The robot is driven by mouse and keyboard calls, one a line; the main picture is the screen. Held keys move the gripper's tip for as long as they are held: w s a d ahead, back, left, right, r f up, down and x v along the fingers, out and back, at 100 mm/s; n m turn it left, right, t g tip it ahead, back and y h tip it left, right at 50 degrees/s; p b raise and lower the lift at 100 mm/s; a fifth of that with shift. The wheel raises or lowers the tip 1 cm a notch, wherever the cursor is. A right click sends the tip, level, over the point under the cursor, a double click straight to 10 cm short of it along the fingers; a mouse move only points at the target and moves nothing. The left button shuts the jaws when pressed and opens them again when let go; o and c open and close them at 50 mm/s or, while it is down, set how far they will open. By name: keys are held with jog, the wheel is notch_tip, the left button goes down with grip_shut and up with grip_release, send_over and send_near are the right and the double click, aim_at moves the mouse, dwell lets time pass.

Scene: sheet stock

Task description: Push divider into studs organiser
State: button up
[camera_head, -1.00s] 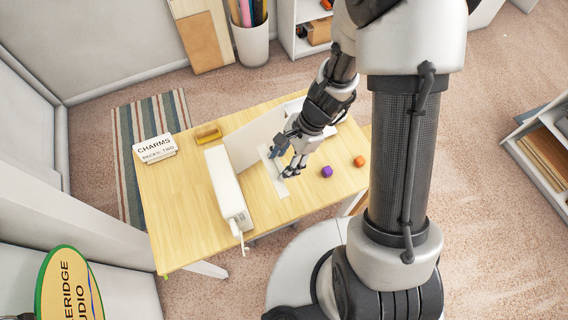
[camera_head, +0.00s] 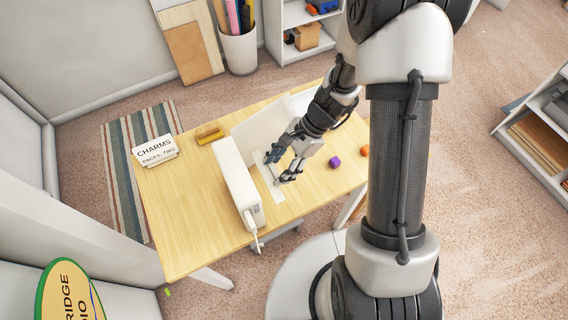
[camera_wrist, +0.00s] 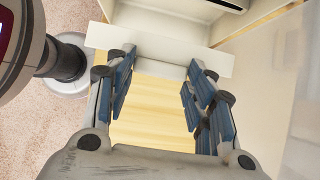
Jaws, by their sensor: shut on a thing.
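A white strip (camera_head: 276,190), which looks like the divider, is beside the box's right side. My gripper (camera_head: 279,168) is shut on the strip, its fingers spaced apart along it. In the wrist view the strip (camera_wrist: 158,50) crosses the blue fingertips (camera_wrist: 162,65). The inside of the box is mostly hidden.
A white panel (camera_head: 257,125) stands behind the gripper, and it fills the right of the wrist view (camera_wrist: 270,90). The table's front left is clear.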

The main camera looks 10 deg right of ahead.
aim_at(265, 176)
jog(key=shift+s+a+b, duration=0.15)
jog(key=shift+s+a, duration=0.05)
jog(key=shift+a, duration=0.55)
jog(key=shift+s+a+b, duration=0.2)
jog(key=shift+a, duration=0.5)
jog(key=shift+s+a+b, duration=0.15)
jog(key=shift+s+a, duration=0.05)
jog(key=shift+a, duration=0.55)
jog(key=shift+s+a+b, duration=0.25)
jog(key=shift+a+b, duration=0.05)
jog(key=shift+a, duration=0.7)
jog(key=shift+s+a+b, duration=0.25)
jog(key=shift+a, duration=0.75)
jog(key=o, duration=1)
jog(key=shift+o, duration=0.2)
jog(key=shift+r, duration=0.1)
jog(key=v, duration=1.2)
jog(key=shift+c, duration=0.2)
